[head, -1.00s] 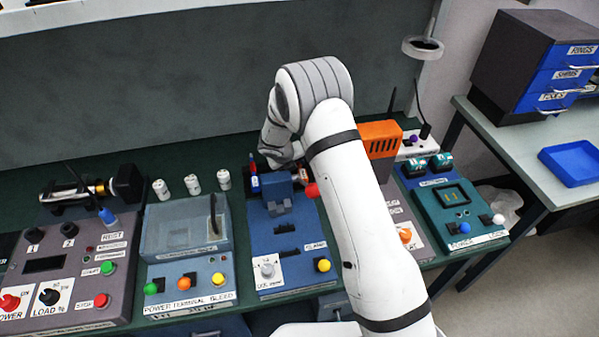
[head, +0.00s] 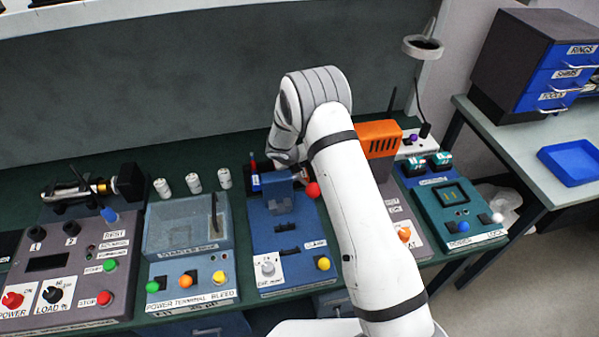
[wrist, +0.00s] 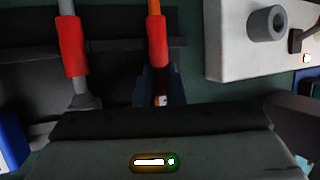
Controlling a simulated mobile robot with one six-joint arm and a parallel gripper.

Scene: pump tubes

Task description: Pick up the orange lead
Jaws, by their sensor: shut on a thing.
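In the wrist view an orange lead (wrist: 154,8) runs down from the top edge into a red sleeve (wrist: 157,42). Below the sleeve its lower end runs down between the dark fingers of my gripper (wrist: 160,88), which is shut on it. What the lower end touches is too dark to tell. A second, pale lead (wrist: 68,6) with a red sleeve (wrist: 72,45) stands to its left, apart from my gripper. In the head view my arm hides most of the gripper and the lead, over the blue machine (head: 285,232).
A red ball knob (head: 313,190) shows beside my arm. An orange box (head: 379,138) stands close on its right. A pale block with a round grey boss (wrist: 268,24) is at upper right in the wrist view. Several white canisters (head: 194,182) stand at left.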

